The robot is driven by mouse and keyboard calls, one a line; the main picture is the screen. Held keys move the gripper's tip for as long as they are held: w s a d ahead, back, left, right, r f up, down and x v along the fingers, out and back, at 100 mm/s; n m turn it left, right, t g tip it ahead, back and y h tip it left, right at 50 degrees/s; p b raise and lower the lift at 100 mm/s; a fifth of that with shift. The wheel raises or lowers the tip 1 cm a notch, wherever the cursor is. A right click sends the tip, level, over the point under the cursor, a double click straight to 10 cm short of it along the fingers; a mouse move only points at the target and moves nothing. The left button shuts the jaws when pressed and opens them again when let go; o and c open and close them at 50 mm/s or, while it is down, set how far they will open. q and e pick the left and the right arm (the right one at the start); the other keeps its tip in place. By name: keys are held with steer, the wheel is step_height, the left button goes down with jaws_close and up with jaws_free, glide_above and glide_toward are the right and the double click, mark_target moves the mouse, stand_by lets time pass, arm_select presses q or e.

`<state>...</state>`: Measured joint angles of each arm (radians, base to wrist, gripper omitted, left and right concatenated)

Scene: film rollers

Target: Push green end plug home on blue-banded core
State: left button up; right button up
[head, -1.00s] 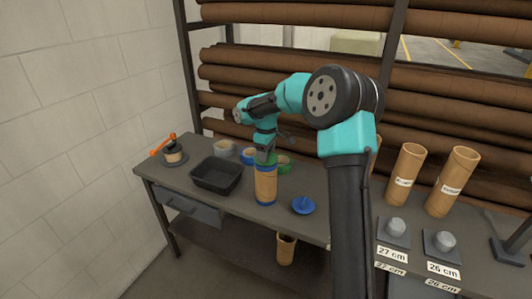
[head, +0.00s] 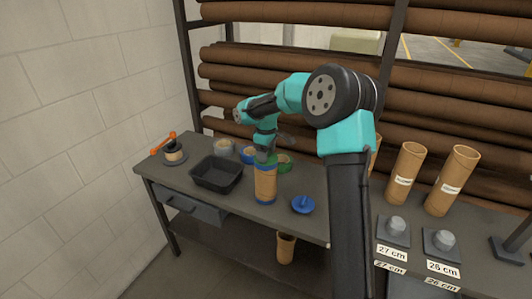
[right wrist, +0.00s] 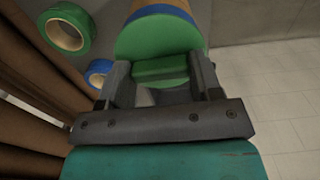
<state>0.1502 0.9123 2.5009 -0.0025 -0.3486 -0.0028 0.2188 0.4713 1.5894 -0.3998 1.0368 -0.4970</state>
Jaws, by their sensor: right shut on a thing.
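The blue-banded core (head: 265,183) stands upright on the bench, tan with blue bands near its top and bottom. The green end plug (head: 265,161) is at its top. In the right wrist view, the plug (right wrist: 158,35) is a green disc over the core's end, with the blue band (right wrist: 165,10) just beyond. My right gripper (head: 264,154) points down over it, shut on the plug's raised green grip (right wrist: 160,70) between its fingers (right wrist: 162,76). I cannot tell whether a gap is left under the plug's flange. My left gripper is not in view.
A black bin (head: 217,174) sits left of the core and a blue plug (head: 303,204) to its right. Green (head: 283,161) and blue (head: 248,155) rolls lie behind. Tan cores (head: 407,172) stand at the right; an orange-handled tool (head: 164,143) is far left.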

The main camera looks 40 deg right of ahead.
steer(key=shift+f, duration=0.1)
steer(key=o, duration=1.2)
steer(key=shift+r, duration=0.25)
steer(key=shift+r, duration=3.3)
